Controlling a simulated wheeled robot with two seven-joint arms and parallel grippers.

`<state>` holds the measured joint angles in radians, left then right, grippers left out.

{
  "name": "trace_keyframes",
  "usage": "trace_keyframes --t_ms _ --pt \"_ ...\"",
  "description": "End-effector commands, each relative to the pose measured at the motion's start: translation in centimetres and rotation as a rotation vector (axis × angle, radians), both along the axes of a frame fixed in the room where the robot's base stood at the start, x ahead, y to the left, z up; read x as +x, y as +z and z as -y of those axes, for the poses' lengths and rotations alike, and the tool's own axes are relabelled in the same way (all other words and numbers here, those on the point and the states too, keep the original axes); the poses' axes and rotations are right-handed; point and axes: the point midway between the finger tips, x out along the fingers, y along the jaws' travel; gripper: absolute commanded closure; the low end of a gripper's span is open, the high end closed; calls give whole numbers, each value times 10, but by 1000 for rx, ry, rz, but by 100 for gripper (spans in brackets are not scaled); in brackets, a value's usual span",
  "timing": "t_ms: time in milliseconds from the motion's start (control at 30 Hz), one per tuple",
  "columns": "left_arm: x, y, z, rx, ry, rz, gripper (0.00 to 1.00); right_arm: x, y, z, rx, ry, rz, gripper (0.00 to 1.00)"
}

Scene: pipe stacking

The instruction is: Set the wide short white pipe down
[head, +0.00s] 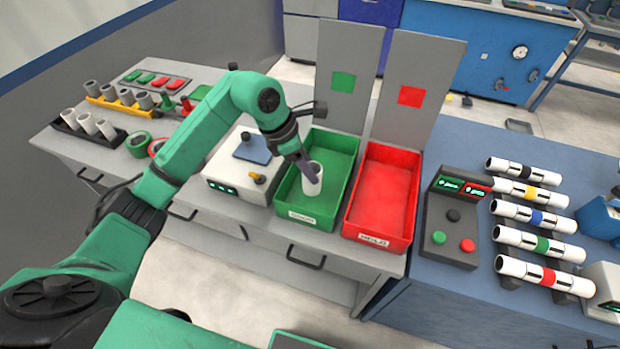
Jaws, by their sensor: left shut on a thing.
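The wide short white pipe (312,183) stands about upright in the green bin (338,143), toward the bin's front half. My left gripper (306,165) reaches down from the upper left and is shut on the pipe's upper rim. I cannot tell whether the pipe's lower end touches the bin floor. My right gripper does not show in the head view.
A red bin (384,190), empty, stands right of the green bin. A white device (237,167) sits close on the left. Grey upright panels (345,75) with coloured squares rise behind the bins. A button box (452,215) and several banded pipes (540,215) are on the right.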

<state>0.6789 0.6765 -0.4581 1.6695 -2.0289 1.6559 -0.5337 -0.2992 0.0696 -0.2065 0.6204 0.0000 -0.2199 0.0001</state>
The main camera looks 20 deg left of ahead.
Motion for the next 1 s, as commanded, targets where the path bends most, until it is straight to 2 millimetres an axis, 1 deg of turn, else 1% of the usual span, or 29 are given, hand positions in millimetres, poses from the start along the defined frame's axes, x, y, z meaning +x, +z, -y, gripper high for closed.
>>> trace_keyframes --t_ms 33,167,300,400,567,667,700,767,800,1000 --pt "-1 -9 0 -1 0 -3 100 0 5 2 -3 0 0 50" --pt "-1 -30 0 0 0 -2 100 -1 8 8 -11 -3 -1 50" --pt "0 -56 0 -1 1 -2 100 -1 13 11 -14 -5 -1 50" --pt "0 -62 0 1 0 3 100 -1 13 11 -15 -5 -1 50" --pt "1 -62 0 1 0 3 100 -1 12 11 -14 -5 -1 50" --pt "1 -66 0 1 0 3 100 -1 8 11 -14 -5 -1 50" --pt "1 -66 0 1 0 3 40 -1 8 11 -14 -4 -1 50" --pt "1 -65 0 0 0 2 17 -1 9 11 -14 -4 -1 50" --pt "0 -65 0 0 0 2 14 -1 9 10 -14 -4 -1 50" --pt "0 -65 0 0 0 2 14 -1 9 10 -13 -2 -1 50"
